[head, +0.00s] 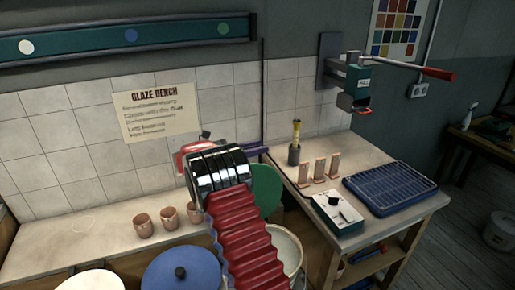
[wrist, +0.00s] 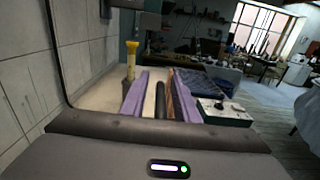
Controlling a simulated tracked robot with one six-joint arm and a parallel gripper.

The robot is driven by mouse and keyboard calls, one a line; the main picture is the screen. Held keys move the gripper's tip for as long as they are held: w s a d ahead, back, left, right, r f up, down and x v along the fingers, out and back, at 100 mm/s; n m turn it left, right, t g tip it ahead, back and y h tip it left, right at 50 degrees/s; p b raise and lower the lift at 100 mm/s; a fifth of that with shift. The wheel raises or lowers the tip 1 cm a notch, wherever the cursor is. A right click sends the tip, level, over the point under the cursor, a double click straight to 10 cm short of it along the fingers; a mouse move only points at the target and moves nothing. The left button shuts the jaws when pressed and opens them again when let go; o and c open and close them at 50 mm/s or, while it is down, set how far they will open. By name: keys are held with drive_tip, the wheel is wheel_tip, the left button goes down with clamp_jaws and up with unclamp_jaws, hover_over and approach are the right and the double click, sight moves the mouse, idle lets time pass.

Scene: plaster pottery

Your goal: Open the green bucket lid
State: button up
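A green round lid (head: 267,188) stands steeply tilted up behind my arm in the head view. Below it is a pale bucket (head: 291,262), its mouth uncovered and whitish inside; my red arm hides its left part. My gripper (head: 258,148) is above the lid's top edge, pointing right, with purple fingers. In the wrist view my gripper (wrist: 158,78) shows its two fingers apart, with bench and dark and brown strips seen between them. Nothing is clearly held. The lid is not visible in the wrist view.
A blue lid (head: 190,268) with a black knob is at the front. Several clay cups (head: 168,219) stand on the left bench. The right bench has upright tiles (head: 319,170), a yellow-handled tool (head: 296,132), a switch box (head: 337,212) and a blue tray (head: 390,187).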

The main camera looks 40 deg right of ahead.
drive_tip(key=shift+d, duration=0.15)
clamp_jaws()
idle(0.6)
